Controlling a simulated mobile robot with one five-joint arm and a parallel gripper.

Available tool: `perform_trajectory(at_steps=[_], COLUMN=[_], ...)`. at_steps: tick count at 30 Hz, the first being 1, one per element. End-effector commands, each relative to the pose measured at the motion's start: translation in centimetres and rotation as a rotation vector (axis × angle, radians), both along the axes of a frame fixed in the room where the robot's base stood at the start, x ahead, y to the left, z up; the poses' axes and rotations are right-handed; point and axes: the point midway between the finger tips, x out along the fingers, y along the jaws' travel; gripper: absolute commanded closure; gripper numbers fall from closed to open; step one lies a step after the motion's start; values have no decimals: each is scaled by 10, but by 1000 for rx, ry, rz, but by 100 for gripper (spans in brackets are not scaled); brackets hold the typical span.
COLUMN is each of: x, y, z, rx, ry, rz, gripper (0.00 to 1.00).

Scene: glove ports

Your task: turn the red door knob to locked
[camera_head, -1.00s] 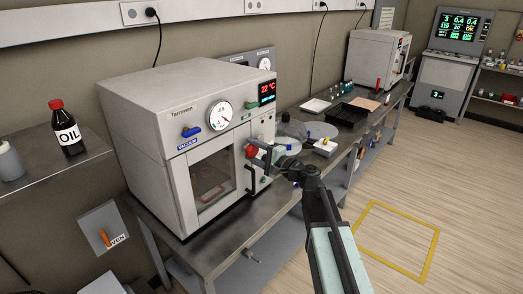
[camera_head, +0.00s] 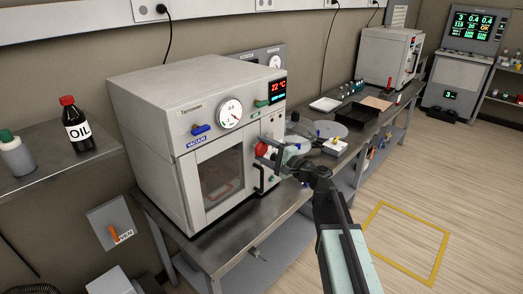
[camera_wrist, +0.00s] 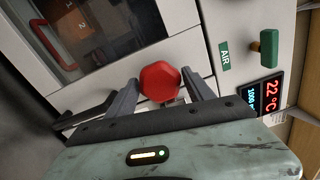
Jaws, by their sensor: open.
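The red door knob (camera_head: 262,149) is on the front of the white vacuum oven (camera_head: 150,92), right of its glass door. In the wrist view the red knob (camera_wrist: 160,81) shows as a rounded, many-sided cap between my two fingers. My gripper (camera_head: 271,153) is open at the knob, with one finger on each side. The knob's base is partly hidden.
A black door handle (camera_head: 258,179) is just below the knob. A green AIR knob (camera_wrist: 269,47) and a blue VACUUM knob (camera_head: 201,129) are on the same front. Round grey plates and a black tray (camera_head: 359,120) are on the bench to the right.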

Motion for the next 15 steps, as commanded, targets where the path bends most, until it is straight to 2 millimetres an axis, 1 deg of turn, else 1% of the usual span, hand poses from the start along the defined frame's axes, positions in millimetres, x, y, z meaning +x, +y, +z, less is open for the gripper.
perform_trajectory(at_steps=[3, 9, 12, 15], x=[-17, -40, -46, -48], y=[-17, -46, -53, -55], z=[-1, -1, -1, -1], rx=[0, 0, 0, 0], ry=[0, 0, 0, 0], rz=[-2, -3, -2, -1], gripper=[39, 39, 39, 39])
